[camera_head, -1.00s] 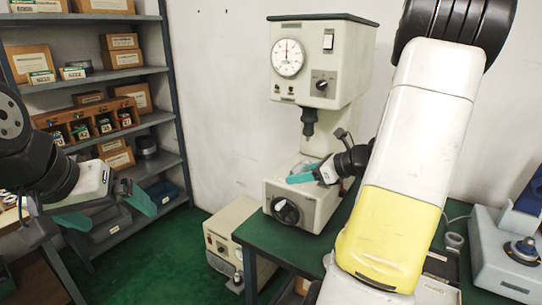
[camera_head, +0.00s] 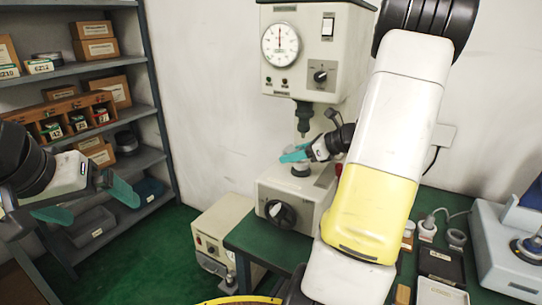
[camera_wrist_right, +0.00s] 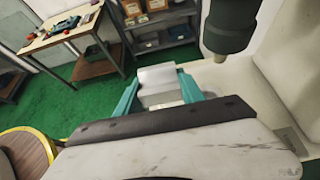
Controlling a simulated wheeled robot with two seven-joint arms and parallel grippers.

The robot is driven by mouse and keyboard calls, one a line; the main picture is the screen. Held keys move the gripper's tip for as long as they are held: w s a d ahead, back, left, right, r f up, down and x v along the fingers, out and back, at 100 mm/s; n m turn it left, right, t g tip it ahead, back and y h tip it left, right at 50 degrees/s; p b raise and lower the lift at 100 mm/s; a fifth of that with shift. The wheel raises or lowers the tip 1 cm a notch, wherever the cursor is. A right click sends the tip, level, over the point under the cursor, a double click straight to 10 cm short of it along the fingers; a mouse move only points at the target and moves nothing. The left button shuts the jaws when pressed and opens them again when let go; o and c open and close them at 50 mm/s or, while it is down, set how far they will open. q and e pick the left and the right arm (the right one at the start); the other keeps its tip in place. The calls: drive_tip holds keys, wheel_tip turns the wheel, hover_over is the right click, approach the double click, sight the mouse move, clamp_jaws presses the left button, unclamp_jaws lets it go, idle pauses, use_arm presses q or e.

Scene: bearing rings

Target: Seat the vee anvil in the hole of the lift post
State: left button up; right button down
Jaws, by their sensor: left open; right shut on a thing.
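My right gripper (camera_head: 300,154) is in front of the hardness tester, below its spindle, with teal fingers shut on a grey block. This block, the vee anvil (camera_wrist_right: 158,82), shows between the fingers in the right wrist view (camera_wrist_right: 160,92). In the head view it is mostly hidden by the fingers. The lift post (camera_head: 301,170) is a short grey stub on the tester's base, just under the gripper. Its hole is not visible, and I cannot tell whether the anvil touches the post. My left gripper (camera_head: 88,202) is open and empty at the left, in front of the shelves.
The tester's dark spindle (camera_head: 304,118) hangs close above the right gripper; it also shows in the wrist view (camera_wrist_right: 230,28). The tester's base (camera_head: 290,192) stands on a green table (camera_head: 262,240). A shelf (camera_head: 150,110) with boxes is at the left. Trays lie at the right.

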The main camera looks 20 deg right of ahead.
drive_tip(key=w+d, duration=0.3)
drive_tip(key=d, duration=0.1)
drive_tip(key=shift+w+f, duration=0.25)
drive_tip(key=shift+f, duration=0.1)
drive_tip(key=shift+w+d+f, duration=0.6)
drive_tip(key=shift+d, duration=0.2)
drive_tip(key=shift+f, duration=1.25)
idle(0.4)
drive_tip(key=c, duration=0.6)
unclamp_jaws()
drive_tip(key=shift+f, duration=0.1)
drive_tip(key=shift+c, duration=0.2)
drive_tip(key=shift+s, duration=0.1)
